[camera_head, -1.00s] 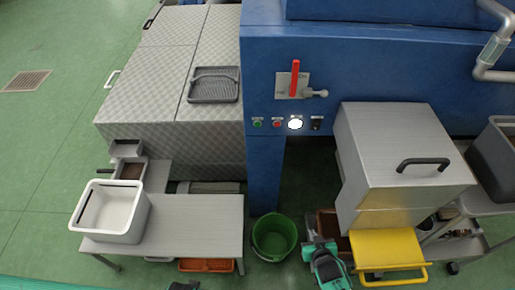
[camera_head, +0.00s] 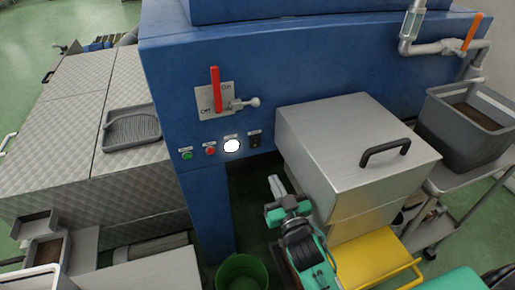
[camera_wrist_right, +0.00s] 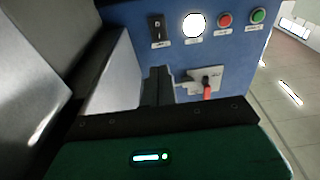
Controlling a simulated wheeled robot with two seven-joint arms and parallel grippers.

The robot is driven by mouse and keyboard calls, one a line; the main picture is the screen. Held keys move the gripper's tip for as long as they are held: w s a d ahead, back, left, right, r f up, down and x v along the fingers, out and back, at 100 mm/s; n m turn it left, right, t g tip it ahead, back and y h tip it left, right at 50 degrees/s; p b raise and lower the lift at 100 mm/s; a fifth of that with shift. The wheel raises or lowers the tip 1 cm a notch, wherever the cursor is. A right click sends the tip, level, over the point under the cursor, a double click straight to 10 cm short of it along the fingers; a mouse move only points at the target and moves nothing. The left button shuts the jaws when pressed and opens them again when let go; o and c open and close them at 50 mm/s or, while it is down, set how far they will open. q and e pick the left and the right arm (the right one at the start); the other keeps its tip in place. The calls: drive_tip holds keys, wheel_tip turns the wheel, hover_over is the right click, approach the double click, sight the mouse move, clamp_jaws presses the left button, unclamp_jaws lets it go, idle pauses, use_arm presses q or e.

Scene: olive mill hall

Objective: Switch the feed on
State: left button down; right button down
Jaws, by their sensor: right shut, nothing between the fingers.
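On the blue machine front, a black rocker switch (camera_head: 254,139) sits at the right end of a row with a lit white lamp (camera_head: 231,145), a red button (camera_head: 210,151) and a green button (camera_head: 187,155). The right wrist view also shows the rocker switch (camera_wrist_right: 157,28) and red lever (camera_wrist_right: 207,91). My right gripper (camera_head: 277,187) is shut and empty, below the rocker switch and apart from the panel. My left gripper is out of view. Small labels are unreadable.
A steel box with a black handle (camera_head: 345,150) stands close to the right of my right gripper, above a yellow step (camera_head: 375,260). A green bucket (camera_head: 242,272) is below. A grey crate (camera_head: 465,115) is at the right. Space before the buttons is clear.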

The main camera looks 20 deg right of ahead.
sight(255, 140)
drive_tip(key=shift+w, duration=0.1)
drive_tip(key=w, duration=0.4)
drive_tip(key=w+r, duration=0.1)
drive_tip(key=w, duration=0.7)
drive_tip(key=shift+w+a+r, duration=0.2)
drive_tip(key=shift+w+r, duration=0.05)
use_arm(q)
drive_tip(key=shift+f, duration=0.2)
use_arm(e)
drive_tip(key=shift+w, duration=0.6)
drive_tip(key=shift+r, duration=0.1)
drive_tip(key=shift+w+r+p, duration=0.15)
drive_tip(key=shift+r+p, duration=0.1)
drive_tip(key=shift+p, duration=0.7)
drive_tip(key=shift+f, duration=0.2)
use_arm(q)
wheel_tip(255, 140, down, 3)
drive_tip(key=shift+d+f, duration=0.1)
